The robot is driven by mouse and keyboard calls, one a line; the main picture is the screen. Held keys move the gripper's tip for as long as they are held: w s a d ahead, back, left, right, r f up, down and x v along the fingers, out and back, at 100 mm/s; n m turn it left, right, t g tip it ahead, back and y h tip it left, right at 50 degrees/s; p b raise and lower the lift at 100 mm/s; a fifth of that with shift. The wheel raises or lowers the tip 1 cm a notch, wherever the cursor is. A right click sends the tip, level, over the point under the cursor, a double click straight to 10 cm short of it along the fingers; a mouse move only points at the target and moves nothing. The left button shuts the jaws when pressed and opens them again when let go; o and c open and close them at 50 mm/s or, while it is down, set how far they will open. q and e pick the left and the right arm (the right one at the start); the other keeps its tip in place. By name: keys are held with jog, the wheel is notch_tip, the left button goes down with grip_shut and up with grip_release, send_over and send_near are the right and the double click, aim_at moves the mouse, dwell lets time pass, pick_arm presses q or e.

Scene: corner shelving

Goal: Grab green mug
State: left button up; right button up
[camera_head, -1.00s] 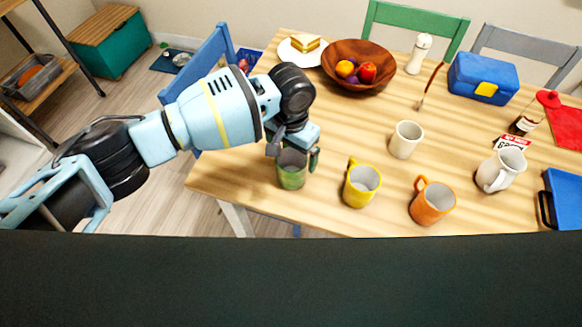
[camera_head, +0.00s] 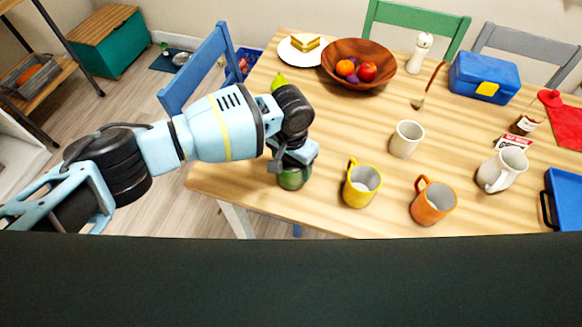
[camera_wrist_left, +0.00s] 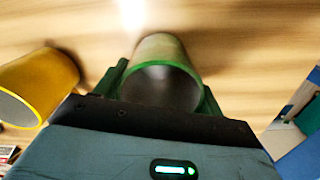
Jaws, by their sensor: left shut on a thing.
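The green mug (camera_head: 294,180) stands upright on the wooden table near its front left edge. My left gripper (camera_head: 290,165) comes down over it from above and partly hides it. In the left wrist view the mug (camera_wrist_left: 160,62) sits between the two green fingers of the left gripper (camera_wrist_left: 162,92), one on each side of its wall. The gripper is shut on the mug. The mug's handle is not visible. My right gripper is not in view.
A yellow mug (camera_head: 361,187) stands close on the right, with an orange mug (camera_head: 433,203) beyond it. A cream cup (camera_head: 406,139) and a white mug (camera_head: 502,171) stand farther right. A fruit bowl (camera_head: 338,79) and a pear (camera_head: 279,80) are farther back.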

pick_arm(q)
jog(key=shift+c, duration=1)
